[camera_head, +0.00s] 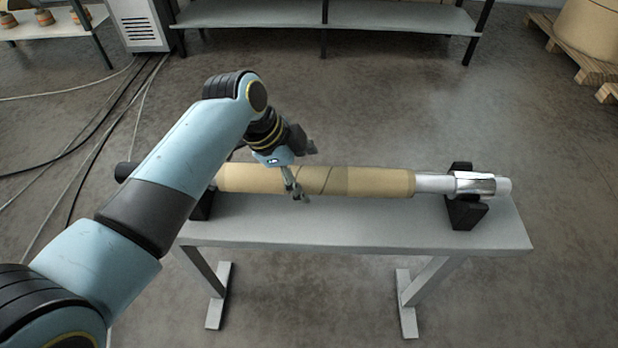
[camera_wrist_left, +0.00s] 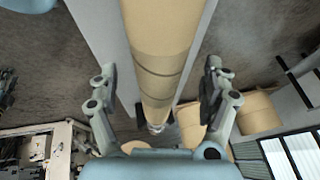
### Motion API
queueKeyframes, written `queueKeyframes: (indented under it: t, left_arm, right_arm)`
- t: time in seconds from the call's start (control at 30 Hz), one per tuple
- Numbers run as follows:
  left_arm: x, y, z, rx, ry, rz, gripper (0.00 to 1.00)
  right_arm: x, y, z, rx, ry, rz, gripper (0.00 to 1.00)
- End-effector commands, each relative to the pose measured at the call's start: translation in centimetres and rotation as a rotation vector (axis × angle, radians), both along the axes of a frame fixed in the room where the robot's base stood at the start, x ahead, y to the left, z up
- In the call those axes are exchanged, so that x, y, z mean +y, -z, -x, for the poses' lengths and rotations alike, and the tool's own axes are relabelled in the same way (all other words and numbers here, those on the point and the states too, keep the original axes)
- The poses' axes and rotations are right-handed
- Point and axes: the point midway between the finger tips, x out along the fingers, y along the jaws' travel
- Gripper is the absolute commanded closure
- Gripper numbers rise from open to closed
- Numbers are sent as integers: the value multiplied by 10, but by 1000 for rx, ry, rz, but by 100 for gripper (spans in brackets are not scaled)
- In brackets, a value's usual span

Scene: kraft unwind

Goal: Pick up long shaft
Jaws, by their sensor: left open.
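The long shaft (camera_head: 434,183) is a silver bar with a brown kraft paper roll (camera_head: 375,181) around its middle. It lies level across two black supports (camera_head: 466,212) on a grey table. Its right end has a shiny metal collar and a pale tip. My left gripper (camera_head: 300,196) is at the left half of the roll, with its fingers pointing down. In the left wrist view the gripper (camera_wrist_left: 160,67) is open, with one finger on each side of the roll (camera_wrist_left: 160,45). The left support is partly hidden by my left arm.
The grey table (camera_head: 365,234) has a bare strip in front of the shaft. Cables (camera_head: 110,115) run over the floor at left. A grey shelf (camera_head: 380,14) stands behind, and a large roll on a pallet (camera_head: 580,65) is at back right. Floor right of the table is clear.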

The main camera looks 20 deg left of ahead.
Motion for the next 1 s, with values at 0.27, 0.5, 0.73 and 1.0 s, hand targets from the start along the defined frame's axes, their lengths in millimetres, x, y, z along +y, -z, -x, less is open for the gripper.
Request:
queueKeyframes:
  t: [0.27, 0.5, 0.73, 1.0]
  left_arm:
    - [-12, 33, -9, 1, 0, 0, 18]
    - [-12, 35, -9, 1, -1, -1, 18]
    - [-12, 34, -9, 1, -1, -1, 49]
    - [-12, 34, -9, 1, -1, 0, 84]
  right_arm:
    - [0, 2, 1, 1, 0, 0, 60]
    - [1, 1, 1, 1, 1, -2, 60]
    - [3, 2, 1, 1, 1, -4, 60]
    - [3, 2, 1, 1, 1, -4, 60]
